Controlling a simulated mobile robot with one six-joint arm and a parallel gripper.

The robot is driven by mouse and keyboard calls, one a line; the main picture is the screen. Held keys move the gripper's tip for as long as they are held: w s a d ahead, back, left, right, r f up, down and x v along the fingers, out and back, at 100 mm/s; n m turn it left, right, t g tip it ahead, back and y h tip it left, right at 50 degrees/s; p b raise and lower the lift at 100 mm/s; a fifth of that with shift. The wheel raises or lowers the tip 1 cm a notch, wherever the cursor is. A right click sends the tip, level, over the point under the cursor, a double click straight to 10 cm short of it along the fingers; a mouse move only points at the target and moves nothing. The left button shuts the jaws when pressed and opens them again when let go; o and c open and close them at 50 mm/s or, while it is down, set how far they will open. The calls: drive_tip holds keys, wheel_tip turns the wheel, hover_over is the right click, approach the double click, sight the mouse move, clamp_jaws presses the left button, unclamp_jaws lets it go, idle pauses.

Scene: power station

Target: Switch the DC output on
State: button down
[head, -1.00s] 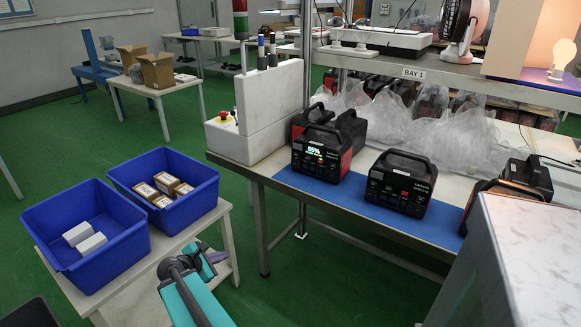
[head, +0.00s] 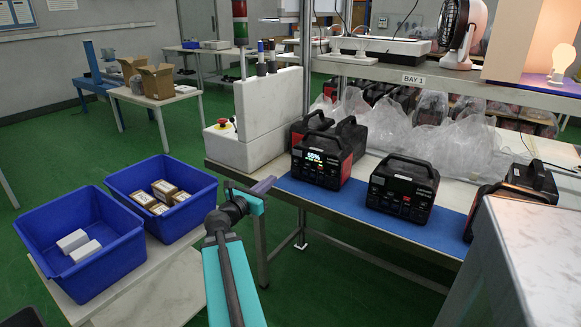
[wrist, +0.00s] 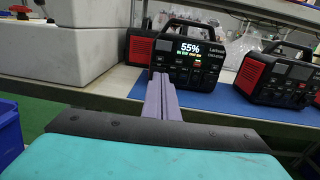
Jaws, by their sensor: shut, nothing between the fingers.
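A black and red power station (head: 321,160) with a lit display reading 55% stands on the blue mat at the left. It also shows in the wrist view (wrist: 190,55), its front facing me. Its front ports and buttons are too small to tell apart, and my fingers cover part of its lower left front in the wrist view. My gripper (head: 264,185) is shut and empty, in front of the bench edge, apart from the station. In the wrist view my gripper's fingers (wrist: 161,85) point at that front.
A second power station with a dark display (head: 400,188) stands on the blue mat (head: 350,204) to the right. A white box with a red stop button (head: 222,123) is at the bench's left end. Blue bins (head: 85,270) stand on a low table at left. A grey cabinet (head: 530,250) is at lower right.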

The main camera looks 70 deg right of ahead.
sight(296, 161)
drive_tip(key=shift+s+d, duration=0.45)
drive_tip(key=shift+d, duration=1.85)
drive_tip(key=shift+s+d, duration=0.4)
drive_tip(key=shift+d, duration=1.85)
drive_tip(key=shift+s+d, duration=0.45)
drive_tip(key=shift+d, duration=1.85)
drive_tip(key=shift+s+d, duration=0.2)
drive_tip(key=shift+d, duration=0.6)
drive_tip(key=shift+s+a, duration=0.1)
drive_tip(key=w+a, duration=0.3)
drive_tip(key=a, duration=1)
drive_tip(key=shift+a, duration=0.35)
